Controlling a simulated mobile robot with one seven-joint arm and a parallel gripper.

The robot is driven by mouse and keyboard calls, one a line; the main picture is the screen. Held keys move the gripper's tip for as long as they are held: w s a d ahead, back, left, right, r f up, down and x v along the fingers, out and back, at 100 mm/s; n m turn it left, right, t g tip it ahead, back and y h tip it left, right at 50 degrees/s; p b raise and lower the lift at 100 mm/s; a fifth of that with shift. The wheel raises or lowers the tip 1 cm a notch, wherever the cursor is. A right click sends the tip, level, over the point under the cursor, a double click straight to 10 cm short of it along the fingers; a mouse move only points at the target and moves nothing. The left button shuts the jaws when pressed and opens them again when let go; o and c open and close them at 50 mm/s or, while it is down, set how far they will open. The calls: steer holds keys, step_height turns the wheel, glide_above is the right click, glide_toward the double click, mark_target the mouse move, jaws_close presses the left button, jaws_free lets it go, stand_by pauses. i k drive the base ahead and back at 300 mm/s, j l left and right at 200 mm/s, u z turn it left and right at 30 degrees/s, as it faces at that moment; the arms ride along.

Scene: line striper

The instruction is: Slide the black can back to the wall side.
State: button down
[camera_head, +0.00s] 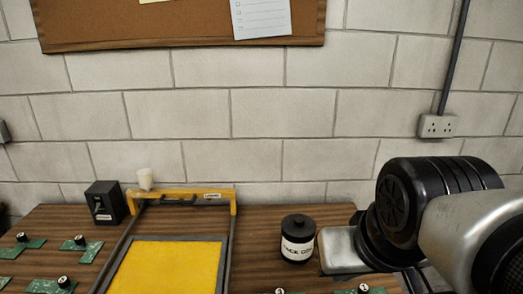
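The black can (298,245) stands upright on the wooden bench (262,230). It has a white label band with dark letters and a narrower black cap. It is in the right half of the bench, with a strip of bare wood between it and the block wall (280,160). My arm comes in from the right, and its silver link shows close to the can's right side. I cannot tell whether they touch. My gripper's fingers do not show in this view.
A yellow screen in a dark frame (167,268) with a yellow crossbar (190,194) lies left of the can. Green boards (81,249) lie along the front and left.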

mark_target(296, 251)
steer(key=k+l+u, duration=0.4)
steer(key=l, duration=0.2)
steer(key=k+l+u, duration=0.15)
steer(key=l, duration=0.15)
steer(key=k+l+u, duration=0.15)
steer(key=l, duration=0.15)
steer(key=i+l+u, duration=0.2)
steer(key=l, duration=0.2)
steer(key=l+u, duration=0.2)
steer(key=l, duration=0.2)
steer(key=i, duration=0.05)
